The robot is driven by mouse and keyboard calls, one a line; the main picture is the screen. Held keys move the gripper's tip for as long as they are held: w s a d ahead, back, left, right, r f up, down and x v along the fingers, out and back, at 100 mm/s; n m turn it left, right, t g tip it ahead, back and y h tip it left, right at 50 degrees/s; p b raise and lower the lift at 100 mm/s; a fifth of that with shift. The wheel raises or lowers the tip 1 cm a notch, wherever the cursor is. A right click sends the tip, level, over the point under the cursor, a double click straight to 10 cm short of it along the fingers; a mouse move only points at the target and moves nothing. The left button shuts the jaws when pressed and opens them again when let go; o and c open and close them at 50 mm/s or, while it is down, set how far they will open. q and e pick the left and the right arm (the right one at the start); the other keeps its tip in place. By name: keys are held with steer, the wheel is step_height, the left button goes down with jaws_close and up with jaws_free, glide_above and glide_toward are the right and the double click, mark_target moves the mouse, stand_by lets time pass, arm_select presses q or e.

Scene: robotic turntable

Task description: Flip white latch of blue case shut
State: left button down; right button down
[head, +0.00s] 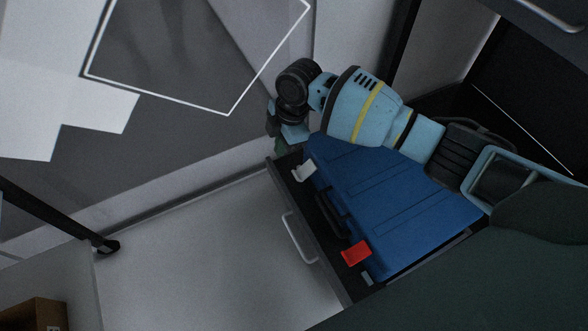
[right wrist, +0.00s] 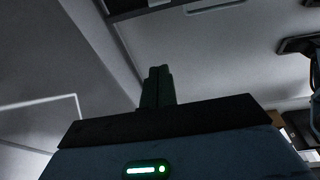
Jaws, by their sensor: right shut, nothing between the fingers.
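The blue case (head: 395,195) lies in an open dark drawer in the head view, with its black handle (head: 330,212) facing the drawer front. The white latch (head: 304,171) is on the case's front edge near its upper left corner, and it seems to stick outward. A red latch (head: 356,252) is on the same edge, lower down. My right arm reaches across the case from the right. My right gripper (head: 279,145) is just beyond the upper left corner, close to the white latch, with a small gap visible. Its fingers (right wrist: 157,88) are together and empty in the right wrist view. My left gripper is not seen.
The drawer front (head: 322,245) has a metal handle (head: 297,238). Pale floor (head: 205,235) is free to its left. A wall stands close behind my right gripper. A brown box (head: 38,314) is at the lower left.

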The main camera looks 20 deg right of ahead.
steer(key=shift+s+d+r+g+h, duration=0.15)
steer(key=shift+d+r+h, duration=0.15)
steer(key=shift+d, duration=0.2)
steer(key=shift+s+d+r+g+h, duration=0.15)
steer(key=shift+d+r+h, duration=0.1)
steer(key=shift+d, duration=0.25)
steer(key=b, duration=0.5)
glide_above(304, 170)
steer(key=a, duration=0.6)
step_height(304, 170, down, 10)
steer(key=shift+s+d+f+b, duration=0.1)
steer(key=shift+d+f+b, duration=0.5)
steer(key=shift+f, duration=0.2)
steer(key=shift+d+f+b, duration=0.55)
steer(key=shift+d+f, duration=0.05)
steer(key=shift+f, duration=0.15)
